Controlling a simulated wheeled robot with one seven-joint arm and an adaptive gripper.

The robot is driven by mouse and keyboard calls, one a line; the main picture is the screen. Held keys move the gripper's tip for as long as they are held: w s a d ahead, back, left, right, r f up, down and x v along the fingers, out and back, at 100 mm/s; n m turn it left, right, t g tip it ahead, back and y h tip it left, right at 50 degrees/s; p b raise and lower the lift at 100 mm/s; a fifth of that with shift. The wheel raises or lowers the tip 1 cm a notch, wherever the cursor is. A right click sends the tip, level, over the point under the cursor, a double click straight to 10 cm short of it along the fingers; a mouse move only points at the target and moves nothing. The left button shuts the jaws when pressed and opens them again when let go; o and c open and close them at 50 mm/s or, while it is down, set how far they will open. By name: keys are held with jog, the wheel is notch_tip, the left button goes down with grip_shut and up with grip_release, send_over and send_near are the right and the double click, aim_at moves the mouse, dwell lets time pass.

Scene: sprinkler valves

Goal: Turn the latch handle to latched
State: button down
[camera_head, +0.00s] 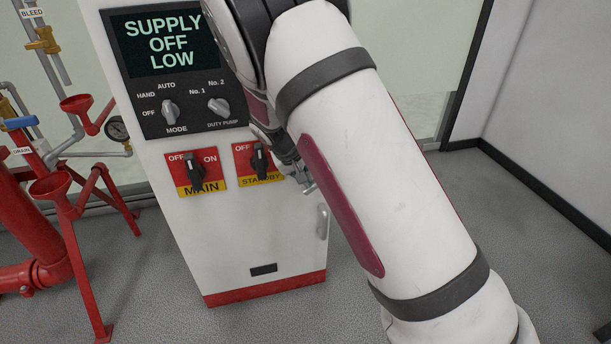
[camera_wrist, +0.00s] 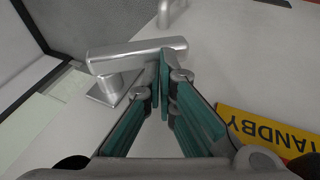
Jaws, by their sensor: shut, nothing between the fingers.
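The latch handle (camera_wrist: 140,54) is a grey metal bar on a square base plate (camera_wrist: 104,92), on the pale cabinet face in the wrist view. The bar lies nearly level across that picture, its free end to the right. My gripper (camera_wrist: 163,72) is shut and empty, its teal-padded fingertips at the bar's lower edge near the free end. I cannot tell whether they touch it. In the head view my arm hides most of the latch area; my gripper shows only partly beside the arm, right of the STANDBY switch (camera_head: 260,162).
The cabinet (camera_head: 228,235) has a MAIN switch (camera_head: 195,170), a mode panel (camera_head: 180,112) and a display reading SUPPLY OFF LOW. A small pull handle (camera_head: 322,222) is on its right edge. Red pipes (camera_head: 35,235) and funnels stand at the left. Floor is open at the right.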

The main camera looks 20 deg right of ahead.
jog(key=shift+f+b, duration=0.4)
jog(key=shift+f, duration=0.85)
jog(key=shift+d+f+b, duration=0.2)
jog(key=shift+d+f, duration=0.2)
jog(key=shift+f, duration=0.2)
jog(key=shift+d+f+b, duration=0.15)
jog(key=shift+d+f, duration=0.2)
jog(key=shift+f, duration=0.2)
